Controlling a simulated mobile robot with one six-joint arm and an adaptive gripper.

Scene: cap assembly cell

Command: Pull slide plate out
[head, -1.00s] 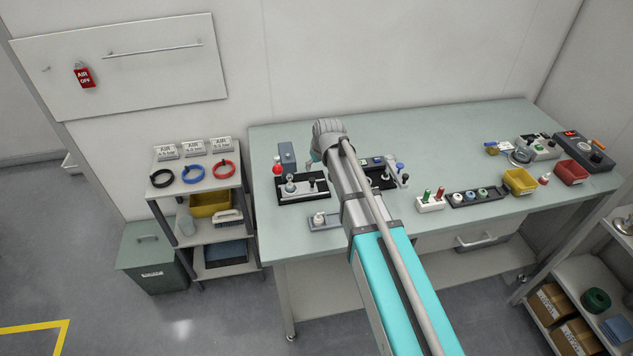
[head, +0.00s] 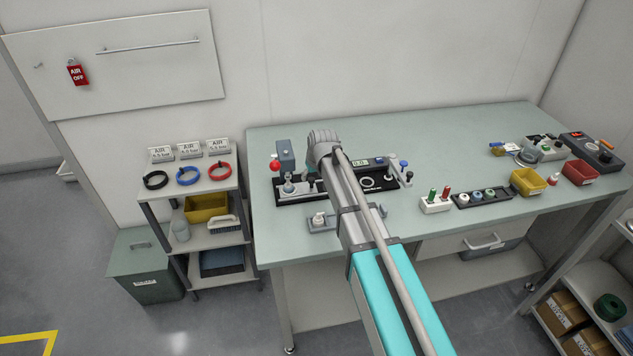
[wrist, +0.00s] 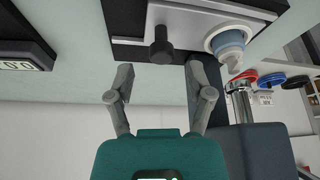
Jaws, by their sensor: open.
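The slide plate (wrist: 190,22) is a flat silver plate on a black base (wrist: 130,50) at the top of the wrist view. A black knob (wrist: 161,46) stands up from the plate. A white round fitting with a blue-grey part (wrist: 229,42) sits at the plate's right end. My gripper (wrist: 160,88) is open and empty, its two fingers apart. In the picture the knob is just above the gap between the fingertips, and I see no contact. In the head view the plate (head: 297,191) shows left of my arm, which hides my gripper's fingers.
A blue-grey block (wrist: 258,150) and a shiny post (wrist: 239,100) stand close to the right finger in the wrist view. A digital display box (head: 366,163) stands right of my arm. A red ball-topped part (head: 275,166) stands at left.

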